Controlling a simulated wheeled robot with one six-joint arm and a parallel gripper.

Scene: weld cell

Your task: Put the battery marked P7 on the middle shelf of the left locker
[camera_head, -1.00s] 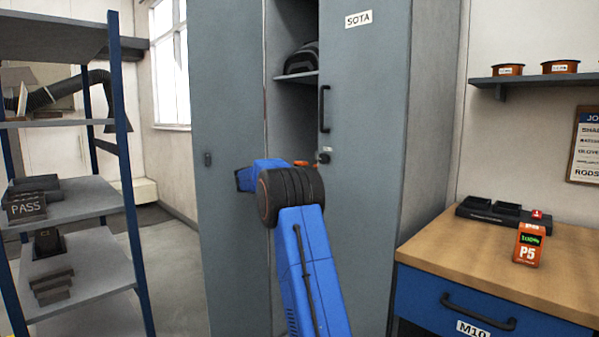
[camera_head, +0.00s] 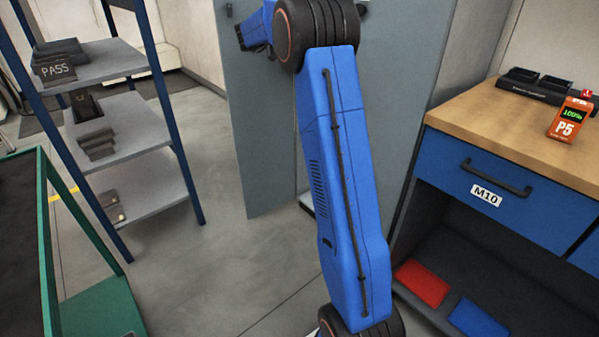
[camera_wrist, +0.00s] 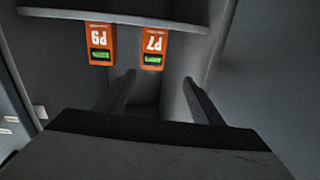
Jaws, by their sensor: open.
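In the wrist view, which is upside down, an orange battery marked P7 (camera_wrist: 153,47) stands on a grey shelf (camera_wrist: 120,19) inside a locker. Its green display faces me. My gripper (camera_wrist: 160,77) is open and empty, with its two dark fingers pointing towards P7 and P7 just beyond the fingertips, roughly between them. A second orange battery, which seems to read P9 (camera_wrist: 100,44), stands beside P7 with a gap between. The head view shows a grey locker door (camera_head: 268,150) behind my arm; the gripper and shelf are hidden there. Which shelf level this is cannot be told.
An orange battery marked P5 (camera_head: 569,120) is on the wooden bench (camera_head: 480,110) at right, by a dark charger (camera_head: 535,88). Blue drawer M10 (camera_head: 485,180) is below. At left are a shelf rack (camera_head: 150,130) and a green-framed cart (camera_head: 45,240). Floor between is clear.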

